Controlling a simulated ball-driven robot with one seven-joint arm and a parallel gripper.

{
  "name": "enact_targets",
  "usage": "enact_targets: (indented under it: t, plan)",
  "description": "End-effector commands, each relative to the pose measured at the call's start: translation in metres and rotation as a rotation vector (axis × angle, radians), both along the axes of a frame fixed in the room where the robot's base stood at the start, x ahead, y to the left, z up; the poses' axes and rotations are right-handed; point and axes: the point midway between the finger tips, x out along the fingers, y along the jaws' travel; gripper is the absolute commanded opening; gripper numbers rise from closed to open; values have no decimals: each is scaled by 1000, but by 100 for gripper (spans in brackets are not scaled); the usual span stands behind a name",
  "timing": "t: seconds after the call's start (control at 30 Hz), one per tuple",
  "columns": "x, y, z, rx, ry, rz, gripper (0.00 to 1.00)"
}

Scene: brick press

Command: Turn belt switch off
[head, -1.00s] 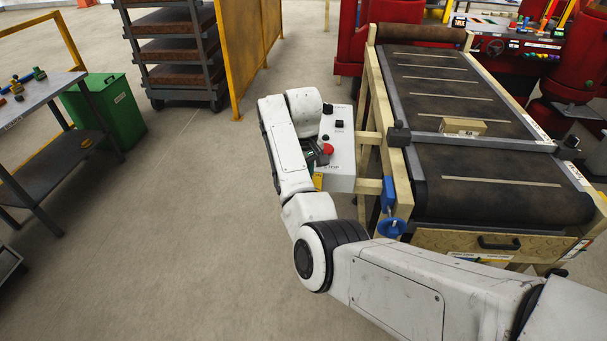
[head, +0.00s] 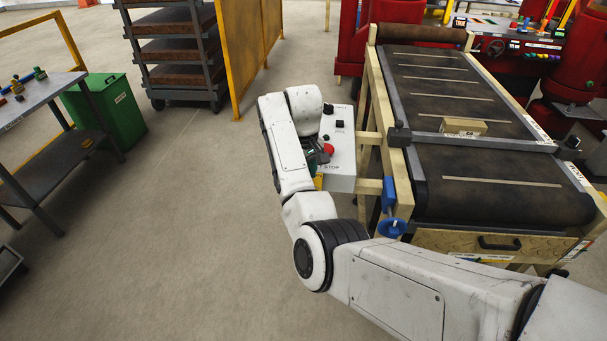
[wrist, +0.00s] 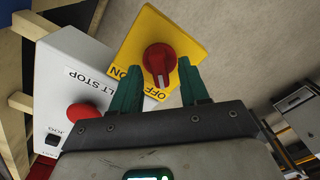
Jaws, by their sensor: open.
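The red rotary switch (wrist: 160,58) sits on a yellow plate (wrist: 185,33) marked ON and OFF, clear in the wrist view. The lower end of its handle points near the word OFF. My gripper (wrist: 158,78) is open, with one green finger on each side of the knob in the picture. I cannot tell if the fingers touch it. In the head view my gripper (head: 318,155) is beside the white control box (head: 341,170), and my wrist hides most of the yellow plate.
A red stop button (wrist: 82,112) on the white box is close to the left finger; it also shows in the head view (head: 328,149). The conveyor belt (head: 480,185) carries a small tan brick (head: 463,126). A blue handwheel (head: 391,228) is near my forearm.

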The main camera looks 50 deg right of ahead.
Motion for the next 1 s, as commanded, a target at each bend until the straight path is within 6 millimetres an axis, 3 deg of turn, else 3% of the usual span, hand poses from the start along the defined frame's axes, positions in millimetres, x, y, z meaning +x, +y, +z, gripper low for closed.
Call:
enact_targets:
  t: [0.17, 0.4, 0.7, 1.0]
  plan:
    - [1, -1, 25, -3, -6, -1, 45]
    - [2, 1, 82, 0, -5, 1, 45]
    - [1, 0, 101, 0, -4, -1, 45]
    - [1, 0, 104, -1, -2, 1, 45]
